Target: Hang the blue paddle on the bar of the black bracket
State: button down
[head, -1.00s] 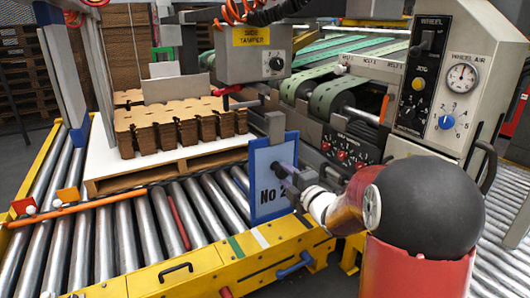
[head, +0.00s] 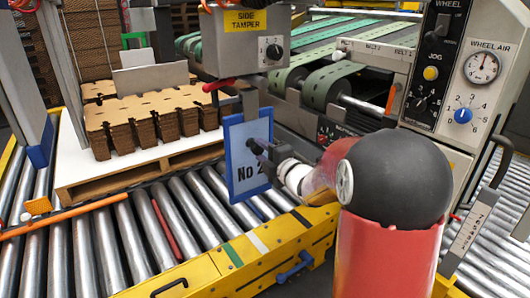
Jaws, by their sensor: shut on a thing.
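The blue paddle (head: 235,178), a blue-framed pale board marked "No 2", hangs upright in the middle of the head view with a grey hanger piece (head: 250,101) on top. My gripper (head: 258,147) is shut on the paddle at its right side, partly in front of the board. A dark bracket (head: 231,101) with a red-ended bar (head: 217,85) sits under the grey "SIDE TAMPER" box (head: 246,40). The hanger's top is right beside the bar's right part and overlaps it in the picture. I cannot tell whether they touch.
A pallet (head: 110,185) with stacked brown cardboard (head: 140,122) stands at left on the metal rollers (head: 90,250). A yellow rail (head: 215,268) runs in front. A control panel with a gauge (head: 483,67) stands at right. An orange bar (head: 70,216) crosses the rollers.

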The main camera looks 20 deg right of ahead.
aim_at(250, 141)
jog(key=shift+r+p+x, duration=0.2)
jog(key=shift+p+x, duration=1.75)
jog(key=shift+x, duration=1.8)
notch_tip(250, 141, down, 2)
jog(key=b, duration=0.3)
jog(key=shift+f, duration=0.25)
